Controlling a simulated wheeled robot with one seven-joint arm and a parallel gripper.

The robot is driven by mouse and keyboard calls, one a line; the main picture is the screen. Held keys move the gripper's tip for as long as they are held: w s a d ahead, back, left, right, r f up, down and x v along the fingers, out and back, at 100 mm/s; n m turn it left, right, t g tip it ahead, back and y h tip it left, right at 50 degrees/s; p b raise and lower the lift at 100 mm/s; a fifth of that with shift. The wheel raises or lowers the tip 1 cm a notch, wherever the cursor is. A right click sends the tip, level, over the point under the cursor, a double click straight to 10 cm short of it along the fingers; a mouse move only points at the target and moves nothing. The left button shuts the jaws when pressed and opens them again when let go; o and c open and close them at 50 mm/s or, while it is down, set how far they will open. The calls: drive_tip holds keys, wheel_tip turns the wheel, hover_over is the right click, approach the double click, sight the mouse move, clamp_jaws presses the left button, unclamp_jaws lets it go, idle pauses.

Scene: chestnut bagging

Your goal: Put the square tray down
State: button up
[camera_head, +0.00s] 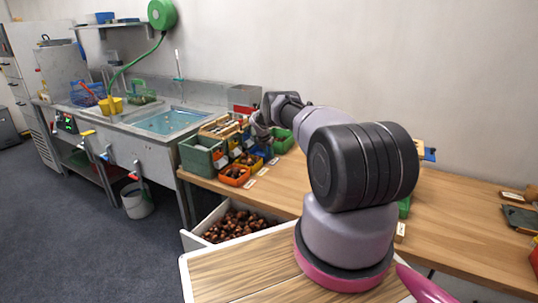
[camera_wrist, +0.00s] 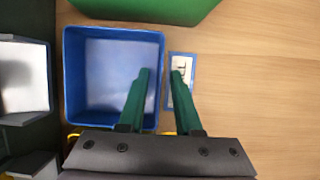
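A blue square tray (camera_wrist: 88,112) sits below my gripper in the wrist view, at left of centre. It looks empty and appears to rest on the wooden table. My gripper (camera_wrist: 161,73) has two green fingers held apart. The left finger reaches over the tray's inside and the right finger is outside, with the tray's right wall between them. Gaps show on both sides of that wall, so the fingers do not appear to pinch it. In the head view my gripper (camera_head: 262,133) hangs over the boxes at the table's left end, and I cannot make out the tray there.
A blue-edged card (camera_wrist: 188,98) lies right of the tray. A green box (camera_wrist: 145,10) stands beyond it and a pale-bottomed bin (camera_wrist: 24,85) to its left. In the head view, orange boxes (camera_head: 234,176) and a green crate (camera_head: 197,160) crowd the table's left end. Bare wood (camera_wrist: 265,90) lies rightward.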

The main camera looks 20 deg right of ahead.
drive_tip(key=shift+r, duration=0.1)
